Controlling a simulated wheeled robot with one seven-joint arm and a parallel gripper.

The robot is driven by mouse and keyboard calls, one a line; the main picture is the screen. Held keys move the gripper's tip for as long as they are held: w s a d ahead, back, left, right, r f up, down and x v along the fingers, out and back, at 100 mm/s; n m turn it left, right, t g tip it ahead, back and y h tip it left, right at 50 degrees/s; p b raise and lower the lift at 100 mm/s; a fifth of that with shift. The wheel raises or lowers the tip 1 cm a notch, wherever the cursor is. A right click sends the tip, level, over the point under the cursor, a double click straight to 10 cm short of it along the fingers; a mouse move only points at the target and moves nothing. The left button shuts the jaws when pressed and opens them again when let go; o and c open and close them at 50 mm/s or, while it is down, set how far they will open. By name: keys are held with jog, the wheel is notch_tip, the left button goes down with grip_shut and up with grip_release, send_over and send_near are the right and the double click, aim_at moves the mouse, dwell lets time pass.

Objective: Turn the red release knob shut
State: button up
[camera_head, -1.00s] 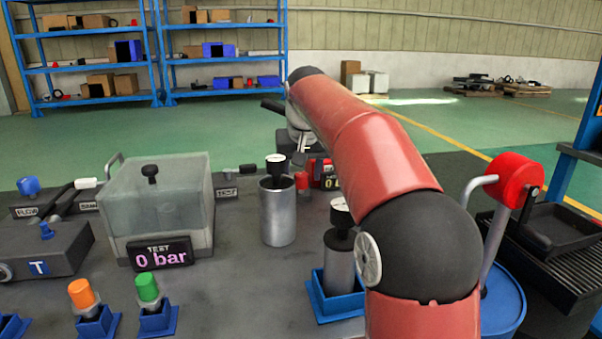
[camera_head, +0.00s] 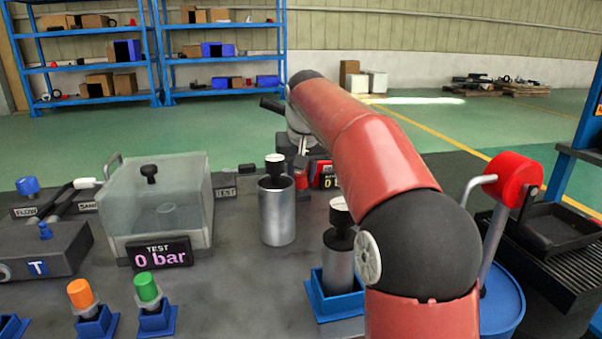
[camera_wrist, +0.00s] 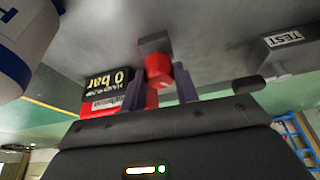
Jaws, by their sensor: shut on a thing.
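The red release knob (camera_wrist: 158,69) shows in the wrist view, on a small grey mount. My gripper (camera_wrist: 160,86) has one finger on each side of it and is shut on it. A red unit with a 0 bar display (camera_wrist: 108,88) stands just left of the knob in the wrist view. In the head view this red unit (camera_head: 324,173) is partly hidden by my arm.
A grey block labelled TEST (camera_wrist: 283,48) is to the right in the wrist view. A clear-covered box (camera_head: 156,205) stands left, and a red-ended lever (camera_head: 512,180) stands right.

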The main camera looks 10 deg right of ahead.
jog(key=n+y, duration=0.1)
jog(key=n, duration=0.2)
jog(key=n+y, duration=0.1)
jog(key=n, duration=0.1)
jog(key=shift+d+n, duration=0.2)
jog(key=shift+n, duration=0.2)
jog(key=n, duration=0.2)
jog(key=n+g+y, duration=0.1)
jog(key=n, duration=0.1)
jog(key=shift+w+g+y, duration=0.1)
jog(key=shift+g+y, duration=0.2)
jog(key=shift+n, duration=0.4)
jog(key=o, duration=1)
jog(key=shift+v, duration=3.9)
